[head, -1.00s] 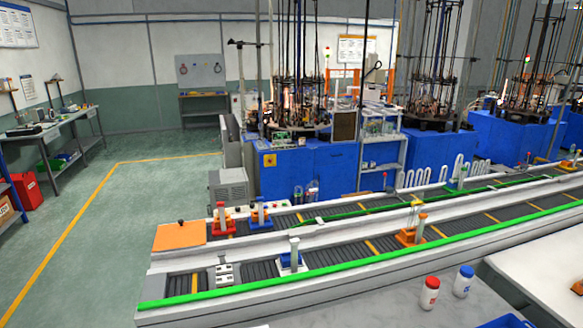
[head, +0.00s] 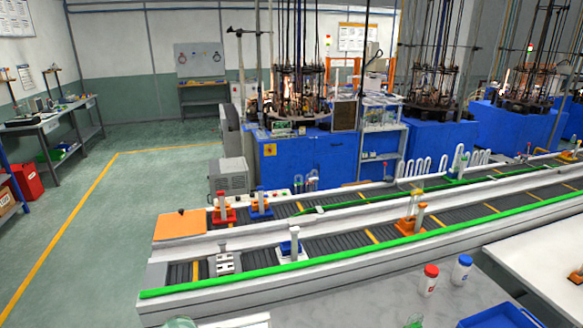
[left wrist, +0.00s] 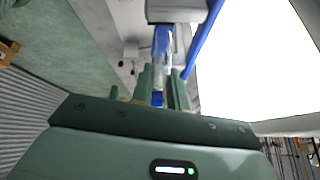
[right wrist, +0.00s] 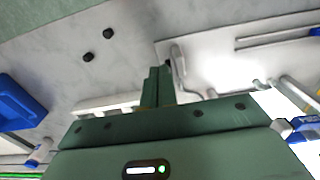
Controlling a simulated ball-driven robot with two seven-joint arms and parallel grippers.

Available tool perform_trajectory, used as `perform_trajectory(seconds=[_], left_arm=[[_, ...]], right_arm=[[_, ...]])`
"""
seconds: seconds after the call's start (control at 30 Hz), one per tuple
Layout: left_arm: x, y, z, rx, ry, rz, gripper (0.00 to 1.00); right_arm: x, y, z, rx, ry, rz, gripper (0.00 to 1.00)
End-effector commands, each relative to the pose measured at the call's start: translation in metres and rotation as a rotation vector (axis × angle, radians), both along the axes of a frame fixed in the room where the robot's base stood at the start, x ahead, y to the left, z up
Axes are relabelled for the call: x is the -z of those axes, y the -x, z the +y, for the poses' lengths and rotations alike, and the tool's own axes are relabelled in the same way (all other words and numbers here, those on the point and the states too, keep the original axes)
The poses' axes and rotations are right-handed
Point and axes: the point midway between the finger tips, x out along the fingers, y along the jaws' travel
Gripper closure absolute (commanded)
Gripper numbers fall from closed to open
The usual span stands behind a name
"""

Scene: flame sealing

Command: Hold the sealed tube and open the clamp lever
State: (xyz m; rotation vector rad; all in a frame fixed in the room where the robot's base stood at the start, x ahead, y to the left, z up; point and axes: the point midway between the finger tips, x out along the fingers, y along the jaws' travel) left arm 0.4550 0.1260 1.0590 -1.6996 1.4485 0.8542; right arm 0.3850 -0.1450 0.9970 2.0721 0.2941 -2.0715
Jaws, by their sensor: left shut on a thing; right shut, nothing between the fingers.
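In the left wrist view my left gripper (left wrist: 163,80) is shut on a clear tube (left wrist: 162,48) that stands between its fingers. The tube's upper end meets a pale block (left wrist: 174,12), and a blue bar (left wrist: 204,38), perhaps the clamp lever, slants down beside it. Blue and a little red show low between the fingers. In the right wrist view my right gripper (right wrist: 159,82) is shut and empty. A blue and white part (right wrist: 298,130) with a pale rod lies to its right, apart from the fingers. The head view shows neither gripper's fingers.
A conveyor (head: 340,251) with several coloured tube holders runs across the head view. A red-capped bottle (head: 428,281) and a blue-capped bottle (head: 461,270) stand on the grey bench (head: 385,300). A blue tray (head: 500,316) sits at its front.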

Motion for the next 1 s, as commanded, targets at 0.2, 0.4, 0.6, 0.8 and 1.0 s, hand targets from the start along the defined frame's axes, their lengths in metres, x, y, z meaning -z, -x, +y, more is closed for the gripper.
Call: perform_trajectory(seconds=[0.2, 0.4, 0.6, 0.8, 1.0], left_arm=[[0.001, 0.0, 0.002, 0.0, -0.005, -0.001, 1.0], [0.001, 0.0, 0.002, -0.001, -0.005, 0.0, 1.0], [0.001, 0.0, 0.002, -0.001, -0.005, 0.0, 1.0], [0.001, 0.0, 0.002, 0.0, -0.005, -0.001, 1.0], [0.001, 0.0, 0.002, -0.001, -0.004, 0.0, 1.0]], right_arm=[[0.001, 0.015, -0.005, 0.001, 0.002, 0.002, 1.0], [-0.002, 0.018, -0.005, 0.001, 0.0, 0.0, 1.0], [-0.027, 0.018, -0.005, 0.0, -0.002, -0.002, 1.0], [-0.056, 0.018, -0.005, 0.0, -0.002, -0.002, 1.0], [-0.084, 0.018, -0.004, 0.001, -0.002, 0.0, 1.0]])
